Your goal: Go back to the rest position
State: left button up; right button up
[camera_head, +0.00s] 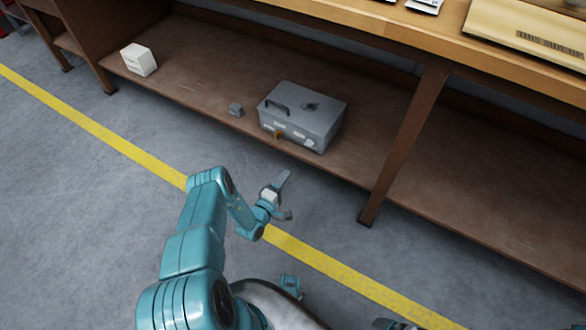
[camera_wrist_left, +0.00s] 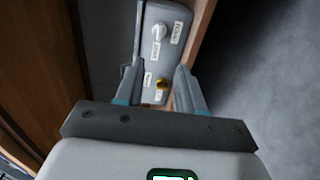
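My left gripper (camera_head: 284,199) is open and empty in the head view, over the floor in front of the low shelf. A grey metal box (camera_head: 315,113), the valve actuator by its look, sits on the shelf beyond it. It has a black handle on top and a brass-coloured knob (camera_head: 278,134) on its front. In the left wrist view, the two fingers of my left gripper (camera_wrist_left: 160,78) are spread apart. The box front (camera_wrist_left: 166,50) shows between and beyond them, with a silver knob (camera_wrist_left: 159,31), a brass knob (camera_wrist_left: 161,84) and labels.
A small grey block (camera_head: 236,109) lies left of the box, and a white carton (camera_head: 139,60) stands farther left on the shelf. A brown post (camera_head: 405,140) stands to the right. The grey floor with a yellow line (camera_head: 110,138) is clear in front.

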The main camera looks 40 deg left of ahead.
pick_arm(q)
jog(key=shift+r, duration=0.1)
jog(key=s+d+m+g+h, duration=0.25)
jog(key=d+h, duration=0.25)
jog(key=d, duration=0.3)
jog(key=s+d+r+m+g+h, duration=0.15)
jog(key=d+g+h, duration=0.25)
jog(key=d, duration=0.5)
jog(key=s+d+m+g+h, duration=0.1)
jog(key=d+m+g+h, duration=0.15)
jog(key=d+h, duration=0.4)
jog(key=s+d+r+m+g+y, duration=0.1)
jog(key=s+d+m+g+y, duration=0.15)
jog(key=s+g, duration=0.45)
jog(key=s+d+r+m+g+y, duration=0.1)
jog(key=s+d+m+g, duration=0.3)
jog(key=s, duration=0.5)
notch_tip(320, 180, up, 33)
jog(key=m+t+y+p, duration=0.2)
jog(key=m+y+p, duration=0.2)
jog(key=p, duration=2.3)
jog(key=shift+s+a+f+m+t+y, duration=0.2)
jog(key=shift+s+a+m+t+y, duration=0.1)
jog(key=shift+a+m+y, duration=0.15)
